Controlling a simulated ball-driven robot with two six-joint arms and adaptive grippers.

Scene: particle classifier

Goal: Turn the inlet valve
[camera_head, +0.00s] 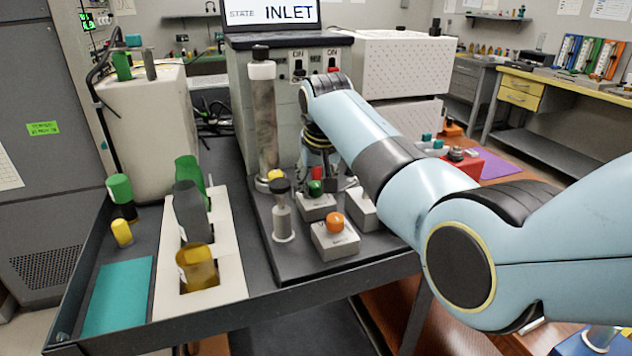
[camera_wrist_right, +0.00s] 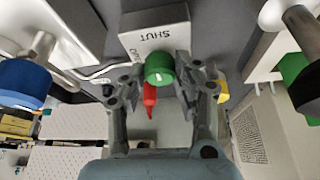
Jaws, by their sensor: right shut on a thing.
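A green valve knob (camera_head: 316,187) sits on a grey valve block (camera_head: 317,208) at the middle of the dark plate. In the right wrist view the green knob (camera_wrist_right: 160,67) has a red pointer (camera_wrist_right: 150,96). The block (camera_wrist_right: 158,32) there carries the word SHUT and part of another word. My right gripper (camera_head: 321,176) comes down from above and is shut on the green knob, with a finger on either side. My arm partly hides the grip in the head view. The block's name is not readable. A screen (camera_head: 270,13) reads STATE INLET. My left gripper is out of view.
An orange-knobbed block (camera_head: 335,241) stands close in front, and another block (camera_head: 362,210) is partly behind my arm. A tall clear column (camera_head: 263,120) stands left of the gripper. A white rack (camera_head: 227,265) holds bottles. A teal mat (camera_head: 118,295) lies at the left.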

